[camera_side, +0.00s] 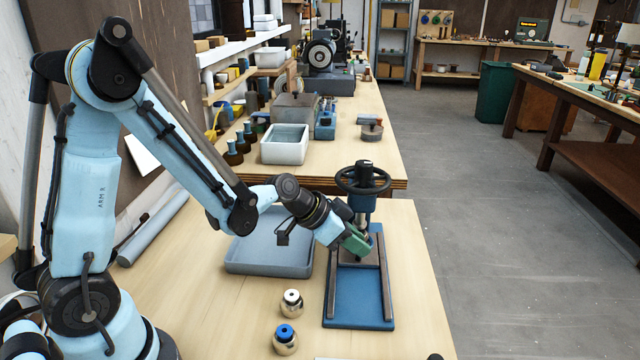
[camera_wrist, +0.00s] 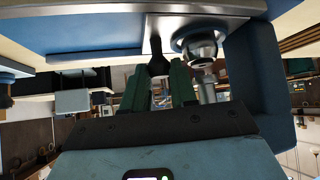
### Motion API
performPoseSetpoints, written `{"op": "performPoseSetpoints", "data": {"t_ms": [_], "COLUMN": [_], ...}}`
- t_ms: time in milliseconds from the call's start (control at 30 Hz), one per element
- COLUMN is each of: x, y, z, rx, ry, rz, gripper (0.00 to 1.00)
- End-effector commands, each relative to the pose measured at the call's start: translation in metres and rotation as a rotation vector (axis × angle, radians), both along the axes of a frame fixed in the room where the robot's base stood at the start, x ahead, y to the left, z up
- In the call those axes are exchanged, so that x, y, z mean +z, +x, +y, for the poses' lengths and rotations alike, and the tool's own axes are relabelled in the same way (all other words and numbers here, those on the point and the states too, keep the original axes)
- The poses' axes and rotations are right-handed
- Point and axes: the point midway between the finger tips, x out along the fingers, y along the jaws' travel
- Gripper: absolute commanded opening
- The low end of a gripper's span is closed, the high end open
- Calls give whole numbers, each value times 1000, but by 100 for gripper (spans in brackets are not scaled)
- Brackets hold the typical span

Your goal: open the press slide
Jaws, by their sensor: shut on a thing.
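The press stands at the front right of the near bench in the side view, with a blue base (camera_side: 358,308), two dark rails and a dark handwheel (camera_side: 362,180) on its blue column. My gripper (camera_side: 361,247) reaches in from the left, low beneath the handwheel. In the wrist view its green fingers (camera_wrist: 158,88) are closed around a small dark knob (camera_wrist: 157,58). The knob appears to belong to the press slide, whose outline is mostly hidden by the gripper. A round metal press part (camera_wrist: 200,45) is just right of the fingers.
A grey-blue tray (camera_side: 268,268) lies left of the press. Two small metal fittings, one white-topped (camera_side: 292,303) and one blue-topped (camera_side: 285,340), stand in front of it. The bench's right edge is close to the press. The front part of the base is bare.

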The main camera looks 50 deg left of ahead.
Motion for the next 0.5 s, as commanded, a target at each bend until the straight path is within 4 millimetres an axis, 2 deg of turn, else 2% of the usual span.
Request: {"op": "performPoseSetpoints", "data": {"t_ms": [167, 500], "x": [0, 0], "y": [-5, -64], "z": [-5, -65], "rx": [-3, -11], "ry": [0, 2], "rz": [1, 1], "gripper": [0, 0]}}
